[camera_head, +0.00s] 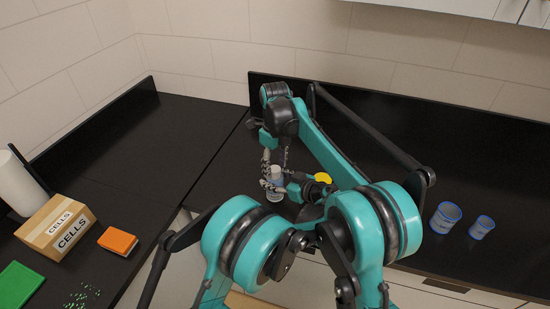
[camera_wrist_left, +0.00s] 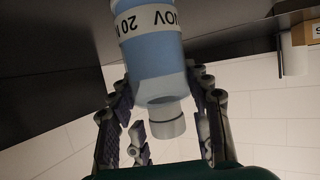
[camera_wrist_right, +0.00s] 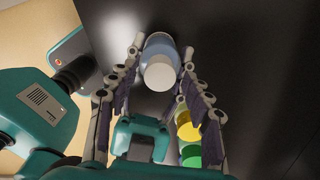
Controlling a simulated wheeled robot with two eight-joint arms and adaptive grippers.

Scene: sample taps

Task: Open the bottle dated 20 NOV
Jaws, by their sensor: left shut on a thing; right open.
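A blue bottle (camera_wrist_left: 152,60) with a white cap (camera_wrist_left: 165,125) shows in the left wrist view; its label reads 20 NOV, upside down in that view. The bottle is upright in the head view (camera_head: 275,196). My left gripper (camera_wrist_left: 158,82) is shut on its body from the side. My right gripper (camera_head: 274,165) comes down from above, and its open fingers are on either side of the cap. In the right wrist view the cap (camera_wrist_right: 158,72) lies between the spread fingers. I cannot tell whether the bottle touches the counter.
At the left are a CELLS box (camera_head: 56,227), an orange block (camera_head: 117,241) and a green mat (camera_head: 18,285).

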